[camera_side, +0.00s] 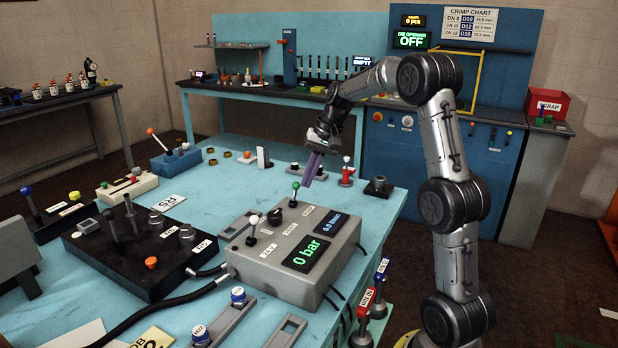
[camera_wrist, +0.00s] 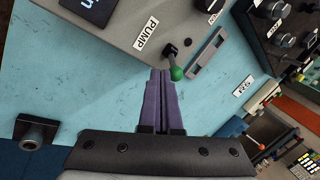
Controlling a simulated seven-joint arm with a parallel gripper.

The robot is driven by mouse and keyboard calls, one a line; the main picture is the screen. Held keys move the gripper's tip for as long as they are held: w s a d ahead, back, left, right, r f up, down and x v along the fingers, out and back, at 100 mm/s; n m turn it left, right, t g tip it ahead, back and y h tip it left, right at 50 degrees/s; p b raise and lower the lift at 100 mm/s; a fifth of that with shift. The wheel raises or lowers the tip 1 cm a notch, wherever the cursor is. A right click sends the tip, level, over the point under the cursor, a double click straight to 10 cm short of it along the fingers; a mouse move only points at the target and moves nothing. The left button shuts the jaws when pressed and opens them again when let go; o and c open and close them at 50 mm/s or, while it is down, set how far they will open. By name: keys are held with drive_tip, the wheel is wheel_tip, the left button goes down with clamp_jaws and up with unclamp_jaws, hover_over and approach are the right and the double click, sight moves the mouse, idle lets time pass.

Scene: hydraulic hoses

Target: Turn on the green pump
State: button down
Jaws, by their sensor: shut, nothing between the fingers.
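The green-knobbed pump lever (camera_side: 295,188) stands on the back edge of a grey control box (camera_side: 262,262). In the wrist view the green knob (camera_wrist: 176,73) is on a short black stem beside the label PUMP (camera_wrist: 146,35). The box's large display (camera_side: 306,254) reads 0 bar in green. My gripper (camera_side: 308,184) has purple fingers pointing down just right of the green knob. In the wrist view my gripper (camera_wrist: 161,72) is shut and empty, its tips right beside the knob. I cannot tell whether they touch it.
A white-knobbed lever (camera_side: 252,230) and a black knob (camera_side: 274,217) share the box. A red-and-white fitting (camera_side: 346,172) and a dark round port (camera_side: 379,186) stand to the right. A black block (camera_side: 140,245) with hoses lies left.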

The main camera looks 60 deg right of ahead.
drive_tip(key=shift+a+r+h, duration=0.1)
drive_tip(key=shift+a+h, duration=0.2)
drive_tip(key=shift+a+r+h, duration=0.2)
drive_tip(key=shift+a+h, duration=0.5)
drive_tip(key=shift+h, duration=0.3)
drive_tip(key=shift+a+n+h, duration=0.4)
drive_tip(key=shift+a+h, duration=0.4)
drive_tip(key=shift+h, duration=0.2)
drive_tip(key=shift+a+h, duration=0.2)
drive_tip(key=shift+h, duration=0.1)
drive_tip(key=shift+a, duration=0.35)
drive_tip(key=shift+d+f, duration=0.15)
drive_tip(key=shift+d, duration=0.05)
drive_tip(key=shift+d+f, duration=0.3)
drive_tip(key=shift+d, duration=0.25)
